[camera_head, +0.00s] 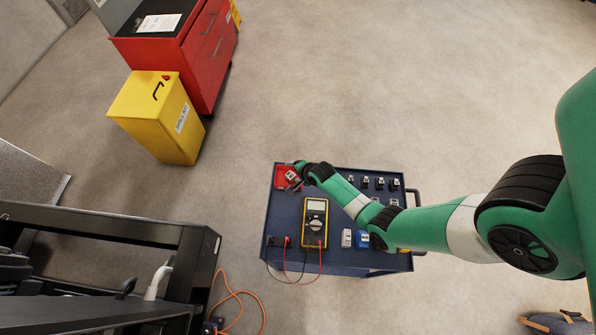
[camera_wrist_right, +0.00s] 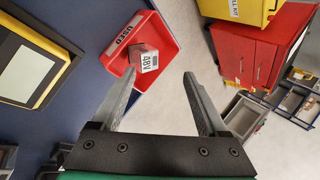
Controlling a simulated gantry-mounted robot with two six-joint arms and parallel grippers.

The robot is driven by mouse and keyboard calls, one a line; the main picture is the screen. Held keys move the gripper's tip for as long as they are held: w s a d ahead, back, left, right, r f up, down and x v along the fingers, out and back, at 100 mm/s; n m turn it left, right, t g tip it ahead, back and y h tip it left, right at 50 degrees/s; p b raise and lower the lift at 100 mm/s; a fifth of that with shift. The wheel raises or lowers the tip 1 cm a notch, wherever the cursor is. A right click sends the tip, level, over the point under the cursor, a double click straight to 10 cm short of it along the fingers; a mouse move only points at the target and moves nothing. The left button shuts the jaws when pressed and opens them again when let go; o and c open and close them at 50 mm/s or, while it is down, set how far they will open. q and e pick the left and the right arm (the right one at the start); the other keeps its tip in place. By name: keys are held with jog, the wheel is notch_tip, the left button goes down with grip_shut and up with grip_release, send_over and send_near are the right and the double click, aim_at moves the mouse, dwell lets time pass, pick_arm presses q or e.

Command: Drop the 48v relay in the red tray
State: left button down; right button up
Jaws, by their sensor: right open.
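The red tray (camera_head: 281,170) sits at the far left corner of the blue cart top. In the right wrist view the tray (camera_wrist_right: 165,37) carries a label reading USED. The relay marked 48V (camera_wrist_right: 147,60), a small block with a white label, shows within the tray's outline, tilted; I cannot tell whether it rests on the tray floor. It also shows in the head view (camera_head: 292,175). My right gripper (camera_wrist_right: 162,76) is open, its fingers apart from each other and clear of the relay. It hovers at the tray in the head view (camera_head: 294,184). My left gripper is out of view.
The blue cart (camera_head: 283,218) also holds a yellow multimeter (camera_head: 315,222) with leads, white and blue blocks, and several small dark parts at the back right. A yellow bin (camera_head: 160,118) and red cabinet (camera_head: 205,55) stand at the upper left. Open floor lies between.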

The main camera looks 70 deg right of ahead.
jog(key=p+v, duration=0.4)
jog(key=v, duration=0.7)
